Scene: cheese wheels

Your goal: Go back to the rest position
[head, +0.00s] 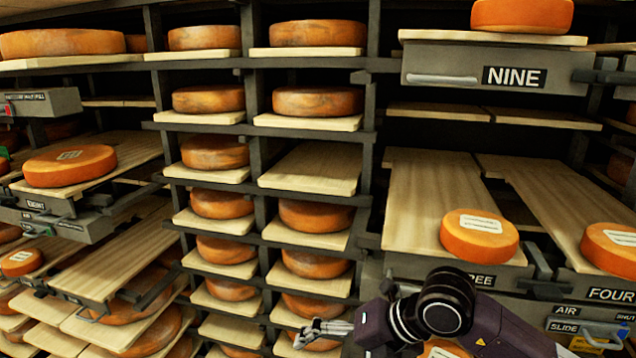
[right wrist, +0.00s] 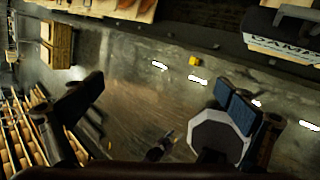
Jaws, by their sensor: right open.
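My right arm comes in from the lower right of the head view. Its gripper (head: 322,331) points left in front of the lower shelves. In the right wrist view the right gripper (right wrist: 160,98) has its two dark pads wide apart with nothing between them. The floor shows beyond it. My left gripper is not in view. A labelled cheese wheel (head: 479,235) sits on a board above my right arm, apart from it. Another labelled wheel (head: 609,246) sits to its right.
A tall rack (head: 256,150) of boards and orange wheels fills the middle; one board (head: 312,168) is bare. A drawer (head: 440,68) marked NINE juts out at upper right. A labelled wheel (head: 69,166) sits at left. Open floor (right wrist: 135,75) shows in the wrist view.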

